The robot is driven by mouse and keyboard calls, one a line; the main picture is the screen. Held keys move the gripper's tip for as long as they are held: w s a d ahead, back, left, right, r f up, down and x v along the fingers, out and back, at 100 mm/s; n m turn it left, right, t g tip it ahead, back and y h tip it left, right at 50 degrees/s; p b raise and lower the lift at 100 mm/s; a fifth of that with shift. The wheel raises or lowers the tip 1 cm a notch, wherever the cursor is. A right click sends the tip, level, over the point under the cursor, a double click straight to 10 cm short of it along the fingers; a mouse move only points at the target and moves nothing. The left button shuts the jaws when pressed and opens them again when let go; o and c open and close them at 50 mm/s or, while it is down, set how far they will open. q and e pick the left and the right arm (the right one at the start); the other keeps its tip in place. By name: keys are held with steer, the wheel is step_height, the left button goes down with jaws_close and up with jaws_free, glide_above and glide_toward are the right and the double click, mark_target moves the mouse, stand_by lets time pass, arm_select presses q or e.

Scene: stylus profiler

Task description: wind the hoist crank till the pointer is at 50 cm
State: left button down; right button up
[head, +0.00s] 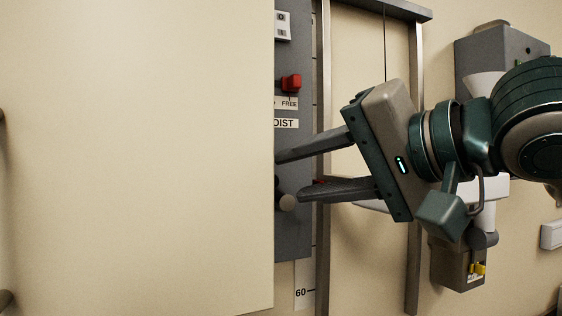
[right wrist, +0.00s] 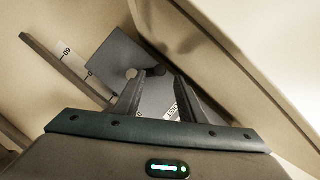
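The grey hoist panel (head: 293,235) is partly hidden behind a large beige surface at the left of the head view. A round pale knob (head: 287,202), apparently the crank's handle, shows just below my right gripper (head: 292,175). In the right wrist view the knob (right wrist: 131,73) lies by the tip of one finger, and a second round part (right wrist: 160,70) lies between the fingertips. My right gripper is open, its fingers apart in front of the panel; contact cannot be told. A scale strip (head: 303,275) shows "60" low down. A small red mark, possibly the pointer, shows beside the lower finger. My left gripper is out of view.
A red lever (head: 290,83) sits above a "FREE" label on the panel. Metal upright rails (head: 323,100) stand just right of the panel. The beige surface (head: 140,150) fills the left side. A grey box (head: 500,48) is at the upper right.

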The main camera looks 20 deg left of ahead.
mark_target(277, 192)
steer(key=p+x, duration=0.1)
steer(key=x, duration=0.4)
steer(key=shift+p, duration=0.4)
jaws_close()
